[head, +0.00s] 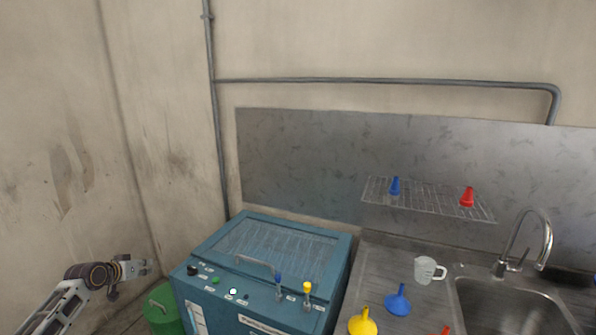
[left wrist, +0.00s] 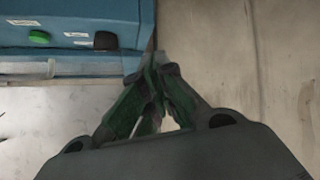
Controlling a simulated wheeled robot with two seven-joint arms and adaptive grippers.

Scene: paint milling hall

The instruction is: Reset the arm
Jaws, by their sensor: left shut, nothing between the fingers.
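My left gripper (head: 140,268) is at the lower left in the head view, its arm coming in from the left. It is shut and empty, held in the air left of the blue machine (head: 200,265). In the left wrist view its fingers (left wrist: 156,72) meet at the tips. The blue machine's edge (left wrist: 70,12) shows at upper left there, with a green button (left wrist: 39,37) and a black knob (left wrist: 105,41). My right gripper is in neither view.
A green bin (head: 163,310) stands below my left gripper. Right of the machine are a blue funnel (head: 398,300), a yellow funnel (head: 362,323), a clear jug (head: 428,270) and a sink (head: 515,308). Walls close the left and back.

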